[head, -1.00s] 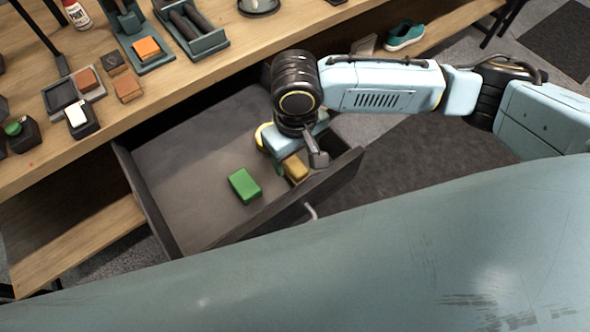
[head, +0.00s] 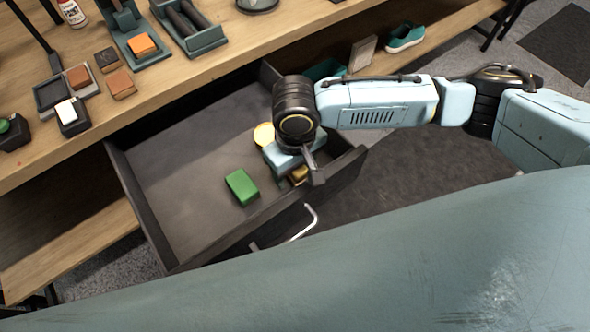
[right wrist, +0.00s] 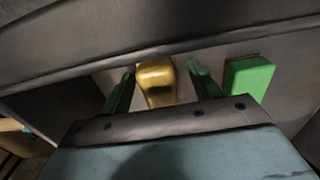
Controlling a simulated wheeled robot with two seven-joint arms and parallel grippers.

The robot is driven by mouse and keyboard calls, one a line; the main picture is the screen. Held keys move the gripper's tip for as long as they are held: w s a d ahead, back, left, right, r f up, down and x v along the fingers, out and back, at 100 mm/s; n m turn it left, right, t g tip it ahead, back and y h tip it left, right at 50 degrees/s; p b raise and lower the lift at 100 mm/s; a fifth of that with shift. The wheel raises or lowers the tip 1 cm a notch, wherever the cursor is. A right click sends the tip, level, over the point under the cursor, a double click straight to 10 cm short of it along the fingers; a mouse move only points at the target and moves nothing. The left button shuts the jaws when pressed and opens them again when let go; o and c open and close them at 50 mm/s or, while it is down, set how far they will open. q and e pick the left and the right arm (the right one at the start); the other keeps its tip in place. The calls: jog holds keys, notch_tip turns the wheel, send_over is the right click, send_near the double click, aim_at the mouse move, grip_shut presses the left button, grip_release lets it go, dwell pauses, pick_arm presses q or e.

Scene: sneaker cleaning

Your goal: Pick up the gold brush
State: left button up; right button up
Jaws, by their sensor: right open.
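The gold brush (right wrist: 156,80) lies in the open drawer (head: 190,160), close to its front wall. In the right wrist view it sits between the two open fingers of my right gripper (right wrist: 160,80), with a gap on each side. In the head view only a small part of the gold brush (head: 299,174) shows under my right gripper (head: 290,168). My right gripper is pointed down inside the drawer and is empty. My left gripper is not in view.
A green block (head: 242,187) lies left of the gold brush; it also shows in the right wrist view (right wrist: 249,78). A round yellow thing (head: 264,135) is behind my gripper. The drawer's front wall (head: 330,180) stands close by. The wooden table (head: 150,80) holds several items.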

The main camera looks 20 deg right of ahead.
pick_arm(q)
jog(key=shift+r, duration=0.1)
pick_arm(e)
jog(key=shift+c, duration=0.4)
jog(key=c, duration=1)
jog(key=shift+r, duration=0.1)
